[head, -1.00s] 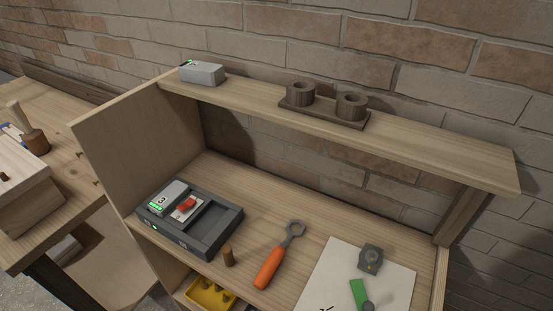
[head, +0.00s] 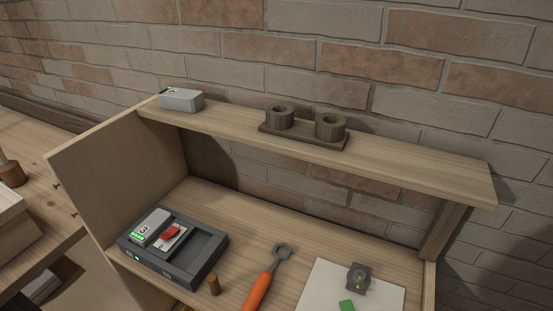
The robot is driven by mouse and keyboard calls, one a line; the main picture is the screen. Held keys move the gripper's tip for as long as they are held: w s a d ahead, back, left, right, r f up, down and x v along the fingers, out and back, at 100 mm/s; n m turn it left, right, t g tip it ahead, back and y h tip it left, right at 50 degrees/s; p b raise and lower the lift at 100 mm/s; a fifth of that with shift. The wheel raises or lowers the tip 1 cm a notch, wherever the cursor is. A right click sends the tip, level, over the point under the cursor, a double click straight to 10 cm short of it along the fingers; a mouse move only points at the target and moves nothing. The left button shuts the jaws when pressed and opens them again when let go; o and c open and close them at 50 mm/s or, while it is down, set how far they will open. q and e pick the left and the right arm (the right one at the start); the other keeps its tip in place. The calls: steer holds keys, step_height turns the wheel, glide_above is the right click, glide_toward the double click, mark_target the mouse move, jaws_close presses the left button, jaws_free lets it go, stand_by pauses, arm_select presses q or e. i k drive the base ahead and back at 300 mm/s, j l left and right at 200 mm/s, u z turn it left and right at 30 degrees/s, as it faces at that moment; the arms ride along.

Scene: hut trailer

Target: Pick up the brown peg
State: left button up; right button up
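The brown peg (head: 214,283) is a short wooden cylinder. It stands upright on the lower wooden shelf, just in front of the dark grey charger tray (head: 194,279) and left of the orange-handled wrench. Nothing is touching it from above. Neither of my grippers shows in the head view.
The orange wrench (head: 261,287) lies right of the peg. A white sheet (head: 322,283) with a grey metal part (head: 359,277) and a green piece (head: 347,306) lies further right. The upper shelf (head: 400,170) overhangs the back, holding a grey box (head: 181,100) and a brown two-cup holder (head: 303,138).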

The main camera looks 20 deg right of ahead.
mark_target(213, 281)
steer(key=j+z, duration=0.6)
steer(key=z, duration=0.25)
